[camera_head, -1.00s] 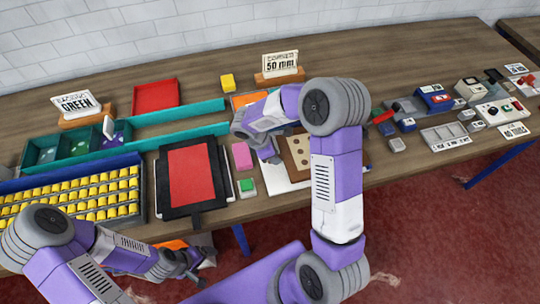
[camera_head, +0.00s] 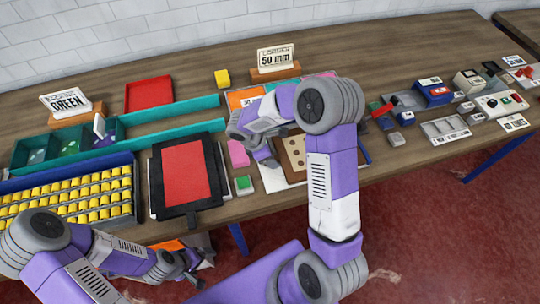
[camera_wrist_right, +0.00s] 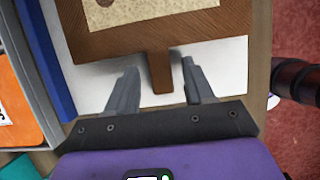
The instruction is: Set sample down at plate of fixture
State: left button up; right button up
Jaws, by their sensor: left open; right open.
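The sample is a brown board with a beige spotted face (camera_head: 294,150); it lies over the pale plate of the fixture (camera_head: 272,181) in the head view. In the right wrist view the sample (camera_wrist_right: 145,10) has a brown tab pointing towards my gripper, with the white plate (camera_wrist_right: 222,62) around it. My right gripper (camera_wrist_right: 161,82) is open, its fingers apart on either side of the tab. In the head view my right arm hides part of the sample and plate. My left gripper (camera_head: 192,270) is open and empty, low at the front edge of the table.
A black frame with a red panel (camera_head: 186,175) lies left of the fixture. A pink block (camera_head: 238,153) and a green-topped block (camera_head: 243,183) stand between them. A yellow-filled rack (camera_head: 80,200) is at left. A "50 mm" sign (camera_head: 277,58) stands behind.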

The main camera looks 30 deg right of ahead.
jog(key=p+v, duration=0.1)
jog(key=v, duration=1)
jog(key=shift+a+r, duration=0.25)
jog(key=shift+r, duration=0.1)
